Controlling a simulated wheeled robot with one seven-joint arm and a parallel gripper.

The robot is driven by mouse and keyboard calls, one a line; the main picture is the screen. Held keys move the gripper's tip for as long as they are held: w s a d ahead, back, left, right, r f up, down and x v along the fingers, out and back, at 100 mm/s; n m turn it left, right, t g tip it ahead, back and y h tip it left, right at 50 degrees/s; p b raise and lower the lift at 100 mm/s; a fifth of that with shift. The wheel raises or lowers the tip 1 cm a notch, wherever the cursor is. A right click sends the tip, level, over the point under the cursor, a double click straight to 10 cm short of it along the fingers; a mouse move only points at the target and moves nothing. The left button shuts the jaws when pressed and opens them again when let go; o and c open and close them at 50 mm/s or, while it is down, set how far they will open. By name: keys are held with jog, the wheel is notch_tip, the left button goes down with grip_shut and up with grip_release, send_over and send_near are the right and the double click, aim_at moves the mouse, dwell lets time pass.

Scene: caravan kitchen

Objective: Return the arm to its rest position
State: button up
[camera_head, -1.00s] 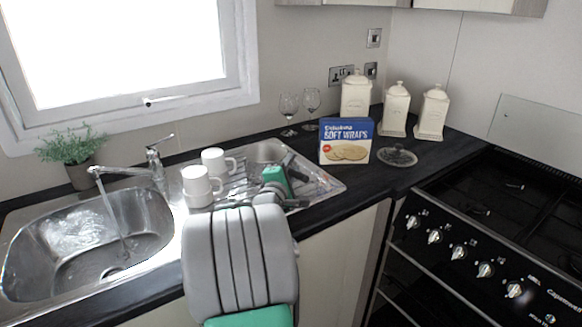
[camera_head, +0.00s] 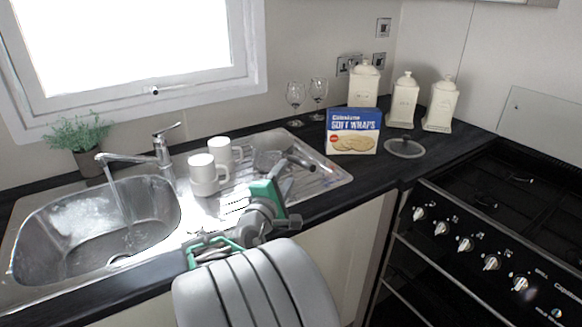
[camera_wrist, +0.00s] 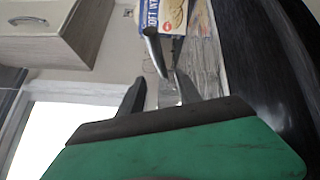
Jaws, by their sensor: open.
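My gripper (camera_head: 283,176) is over the front edge of the draining board in the head view, its green and grey body below the fingertips. In the wrist view my gripper (camera_wrist: 160,82) has its two dark fingers apart, and I see nothing clamped. A dark handle-like cylinder (camera_head: 300,158) lies just beyond the fingers on the draining board; it also shows in the wrist view (camera_wrist: 154,48). I cannot tell whether the fingers touch it. My arm is bent, with its pale grey link low in front of the counter.
Two white mugs (camera_head: 207,175) stand left of my gripper, beside the sink (camera_head: 95,225) with its running tap (camera_head: 160,150). The wraps box (camera_head: 353,131), two wine glasses (camera_head: 318,90) and a glass lid (camera_head: 404,148) stand farther back. The oven front (camera_head: 465,245) is at the right.

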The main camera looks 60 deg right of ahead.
jog(key=shift+s+a, duration=0.1)
jog(key=shift+a, duration=0.25)
